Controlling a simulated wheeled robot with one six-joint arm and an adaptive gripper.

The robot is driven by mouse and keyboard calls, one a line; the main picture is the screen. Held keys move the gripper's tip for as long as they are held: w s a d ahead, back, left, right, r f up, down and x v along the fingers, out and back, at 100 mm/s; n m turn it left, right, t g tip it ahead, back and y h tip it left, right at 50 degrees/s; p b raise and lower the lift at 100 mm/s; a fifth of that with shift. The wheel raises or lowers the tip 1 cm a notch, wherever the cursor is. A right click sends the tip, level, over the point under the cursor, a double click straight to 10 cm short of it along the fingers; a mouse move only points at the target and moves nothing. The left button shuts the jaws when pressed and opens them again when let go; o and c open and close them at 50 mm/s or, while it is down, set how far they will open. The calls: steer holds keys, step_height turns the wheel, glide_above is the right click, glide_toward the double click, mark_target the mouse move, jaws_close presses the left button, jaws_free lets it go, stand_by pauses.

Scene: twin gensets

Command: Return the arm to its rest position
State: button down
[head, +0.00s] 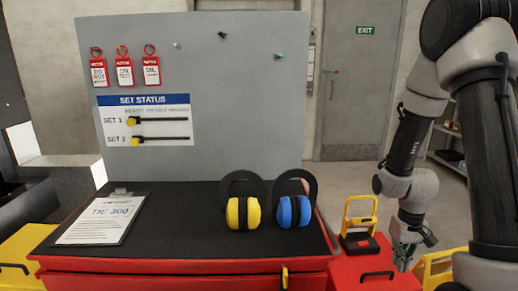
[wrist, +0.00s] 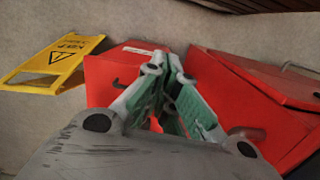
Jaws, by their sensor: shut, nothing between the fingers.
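My arm (head: 411,140) comes down along the right side in the head view, with its upper links close to the camera. My gripper (head: 403,262) hangs low at the end of it, just right of the red box with the yellow-framed item. In the wrist view my gripper (wrist: 168,118) has its green-padded fingers together, with nothing between them. Red cabinet surfaces lie beyond the fingers there. I cannot tell how close the fingertips are to them.
A red cabinet (head: 150,263) carries a clipboard (head: 105,218), yellow earmuffs (head: 243,212) and blue earmuffs (head: 294,210). A grey board (head: 240,100) with red tags stands behind. A yellow lamp-like item (head: 360,215) sits on a red box (head: 350,268). A yellow floor sign (wrist: 55,62) is at left in the wrist view.

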steer(key=s+a+r+t, duration=0.1)
steer(key=s+r, duration=0.3)
steer(key=r, duration=0.5)
steer(key=s+a+r+t, duration=0.1)
steer(key=s+r, duration=0.4)
steer(key=r, duration=0.5)
steer(key=s+a+r+t, duration=0.2)
steer(key=s+r, duration=0.3)
steer(key=r, duration=0.5)
steer(key=shift+r+t, duration=0.25)
steer(key=shift+t, duration=0.45)
